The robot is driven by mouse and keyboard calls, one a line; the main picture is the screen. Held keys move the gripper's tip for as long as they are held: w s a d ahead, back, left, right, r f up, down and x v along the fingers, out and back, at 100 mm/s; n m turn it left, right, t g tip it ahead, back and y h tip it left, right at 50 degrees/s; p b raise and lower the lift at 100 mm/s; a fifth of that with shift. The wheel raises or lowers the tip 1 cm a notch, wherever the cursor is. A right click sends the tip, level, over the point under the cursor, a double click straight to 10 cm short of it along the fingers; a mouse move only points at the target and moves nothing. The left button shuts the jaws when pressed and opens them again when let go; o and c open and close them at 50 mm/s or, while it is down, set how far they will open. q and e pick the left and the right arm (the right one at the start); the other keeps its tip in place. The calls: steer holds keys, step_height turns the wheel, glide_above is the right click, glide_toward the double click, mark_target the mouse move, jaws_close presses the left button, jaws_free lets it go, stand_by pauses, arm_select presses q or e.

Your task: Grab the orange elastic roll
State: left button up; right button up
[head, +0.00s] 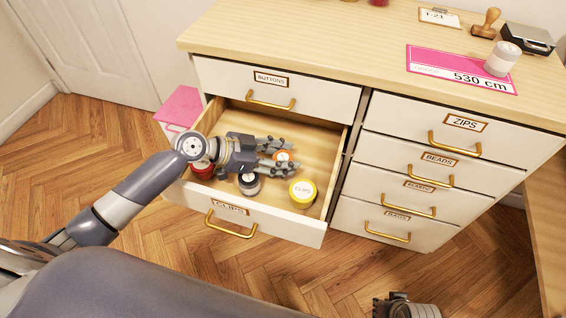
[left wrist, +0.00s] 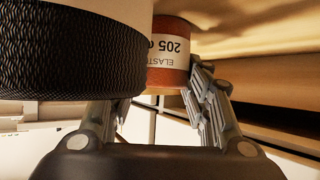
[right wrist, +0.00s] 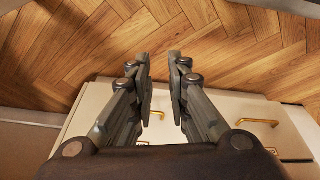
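The orange elastic roll (head: 282,157) lies in the open drawer labelled clips (head: 322,194), at the fingertips of my left gripper (head: 284,155). In the left wrist view the orange roll (left wrist: 171,62), with a white label reading "ELASTIC" and "205", is just beyond and between the fingers. The fingers are apart; I cannot tell whether they touch it. A black roll (left wrist: 70,55) fills the left of that view and hides part of the orange one. My right gripper (right wrist: 160,75) is empty above the floor, its fingers apart.
A black roll with a pale top (head: 249,183), a yellow roll (head: 302,193) and a red roll (head: 202,170) also lie in the drawer. The drawer walls surround my left gripper. The closed buttons drawer (head: 320,99) is just above, and closed drawers stand at right.

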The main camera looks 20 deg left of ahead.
arm_select(q)
steer(key=c, duration=0.3)
